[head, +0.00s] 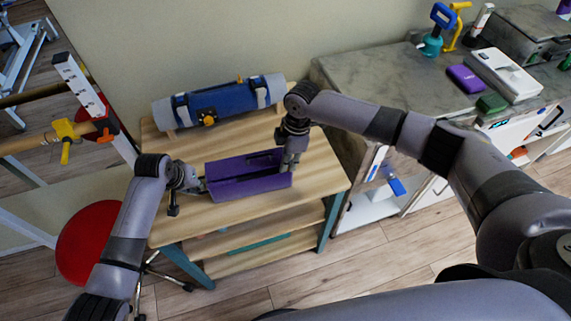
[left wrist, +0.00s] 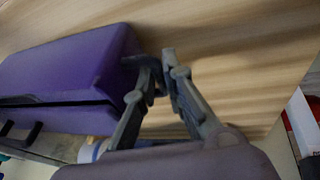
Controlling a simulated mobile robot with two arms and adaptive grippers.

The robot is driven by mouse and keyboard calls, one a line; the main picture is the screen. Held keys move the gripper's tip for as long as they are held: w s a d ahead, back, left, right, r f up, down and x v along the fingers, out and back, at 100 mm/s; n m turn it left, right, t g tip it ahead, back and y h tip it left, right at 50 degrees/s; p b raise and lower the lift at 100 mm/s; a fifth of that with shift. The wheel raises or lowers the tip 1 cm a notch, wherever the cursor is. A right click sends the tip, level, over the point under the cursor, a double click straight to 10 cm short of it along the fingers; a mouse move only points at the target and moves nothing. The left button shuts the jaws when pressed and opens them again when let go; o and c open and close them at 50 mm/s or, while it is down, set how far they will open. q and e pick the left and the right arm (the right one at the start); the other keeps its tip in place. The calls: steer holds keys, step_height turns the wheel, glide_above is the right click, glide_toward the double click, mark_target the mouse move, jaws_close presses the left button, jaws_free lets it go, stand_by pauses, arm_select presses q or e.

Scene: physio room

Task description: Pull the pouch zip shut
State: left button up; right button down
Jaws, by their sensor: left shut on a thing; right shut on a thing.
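The purple pouch (head: 248,188) lies on the wooden table, with a dark open slit (head: 245,174) along its length. My left gripper (head: 203,187) is at the pouch's left end. In the left wrist view its fingers (left wrist: 161,68) are shut on a small dark tab at the end of the pouch (left wrist: 70,65). My right gripper (head: 288,168) is shut at the pouch's right end, by the end of the slit. What it grips, seemingly the zip pull, is hidden by its fingers.
The wooden table (head: 315,182) has a rolled blue and grey mat (head: 222,102) along its back. A grey counter (head: 400,80) with boxes and bottles stands to the right. A red round stool (head: 88,240) and a rail rack (head: 45,142) stand to the left.

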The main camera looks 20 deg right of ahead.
arm_select(q)
steer(key=shift+a, duration=0.2)
jaws_close()
arm_select(e)
steer(key=shift+a, duration=0.1)
arm_select(q)
steer(key=shift+d, duration=0.2)
arm_select(e)
steer(key=shift+w+a, duration=0.1)
steer(key=shift+a, duration=6.35)
steer(key=c, duration=1.6)
jaws_free()
arm_select(q)
steer(key=shift+a, duration=0.1)
arm_select(e)
steer(key=shift+o, duration=0.2)
step_height(320, 180, up, 8)
